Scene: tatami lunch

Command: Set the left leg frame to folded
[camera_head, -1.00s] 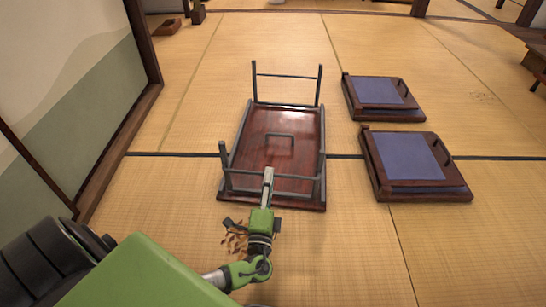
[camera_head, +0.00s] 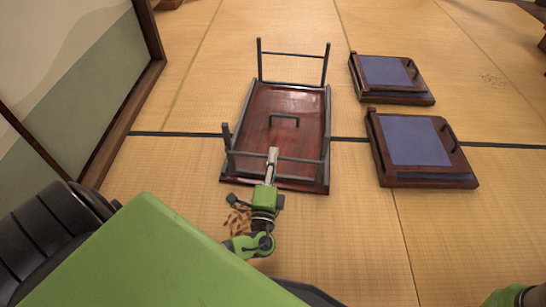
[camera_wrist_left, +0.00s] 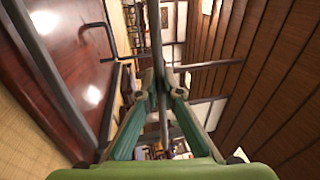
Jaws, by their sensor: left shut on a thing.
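A low table lies upside down on the tatami, its dark red-brown underside (camera_head: 300,112) facing up. Its far leg frame (camera_head: 292,54) stands up from the far end, with a crossbar between two posts. Its near leg frame (camera_head: 228,140) also stands up at the near end. I cannot tell which one the task calls left. My left gripper (camera_head: 272,156) is shut on the crossbar of the near leg frame. In the left wrist view the fingers (camera_wrist_left: 158,84) close around this thin bar (camera_wrist_left: 156,35). My right gripper is out of view.
A grey handle (camera_head: 284,119) sits on the table's underside. Two dark wooden pieces with blue pads (camera_head: 388,71) (camera_head: 413,140) lie to the right. A wall panel (camera_head: 65,80) stands at the left. The tatami between the table and the pads is clear.

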